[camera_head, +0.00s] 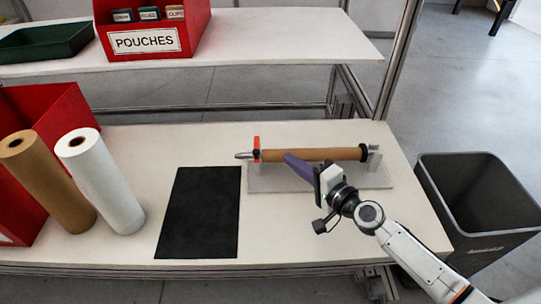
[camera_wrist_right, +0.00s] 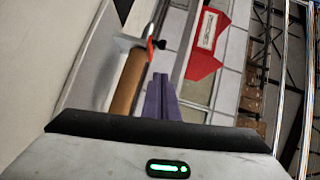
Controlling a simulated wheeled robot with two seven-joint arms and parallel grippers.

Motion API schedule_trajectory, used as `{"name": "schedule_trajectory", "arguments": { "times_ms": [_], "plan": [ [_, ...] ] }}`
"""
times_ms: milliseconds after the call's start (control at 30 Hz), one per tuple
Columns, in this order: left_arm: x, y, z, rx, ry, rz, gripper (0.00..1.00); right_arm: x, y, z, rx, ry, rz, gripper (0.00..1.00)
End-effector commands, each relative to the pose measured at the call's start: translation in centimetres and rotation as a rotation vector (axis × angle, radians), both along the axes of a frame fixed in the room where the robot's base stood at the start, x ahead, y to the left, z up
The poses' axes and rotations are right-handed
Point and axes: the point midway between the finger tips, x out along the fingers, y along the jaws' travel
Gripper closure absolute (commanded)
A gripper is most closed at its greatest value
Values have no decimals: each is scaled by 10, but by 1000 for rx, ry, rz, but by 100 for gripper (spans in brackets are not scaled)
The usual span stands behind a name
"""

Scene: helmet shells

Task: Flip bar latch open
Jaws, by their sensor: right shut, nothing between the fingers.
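A roll holder (camera_head: 320,178) with a pale base stands at the table's back right. A bar carrying a brown paper roll (camera_head: 315,154) lies across it. The orange-red latch (camera_head: 256,143) stands upright at the bar's left end, beside a grey metal tip (camera_head: 243,156). In the right wrist view the latch (camera_wrist_right: 150,46) and the brown roll (camera_wrist_right: 126,84) show beyond the fingers. My right gripper (camera_head: 287,157), with purple fingers, is shut and empty. Its tips are near the roll, right of the latch; I cannot tell whether they touch the roll. My left gripper is not in view.
A black mat (camera_head: 200,212) lies left of the holder. A white roll (camera_head: 101,180) and a brown roll (camera_head: 47,180) stand by a red bin (camera_head: 50,108). A shelf (camera_head: 270,38) is behind, and a grey trash bin (camera_head: 475,205) stands at right.

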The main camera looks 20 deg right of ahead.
Motion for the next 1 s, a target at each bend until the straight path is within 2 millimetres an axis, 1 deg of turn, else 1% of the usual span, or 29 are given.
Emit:
{"name": "schedule_trajectory", "arguments": {
  "times_ms": [33,167,200,300,400,533,867,1000],
  "plan": [
    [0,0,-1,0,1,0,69,12,5,0,2,-4,-1,100],
    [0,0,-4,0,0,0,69,37,13,-4,3,-2,-1,100],
    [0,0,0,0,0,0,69,38,21,-5,3,1,2,100],
    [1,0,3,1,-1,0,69,43,34,-7,2,1,1,100],
    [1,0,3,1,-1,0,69,47,42,-10,1,0,0,100],
    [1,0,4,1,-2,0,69,49,47,-11,0,0,1,100],
    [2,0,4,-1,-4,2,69,50,48,-11,-1,0,0,100],
    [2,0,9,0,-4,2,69,50,49,-10,2,1,-13,100]
  ]
}}
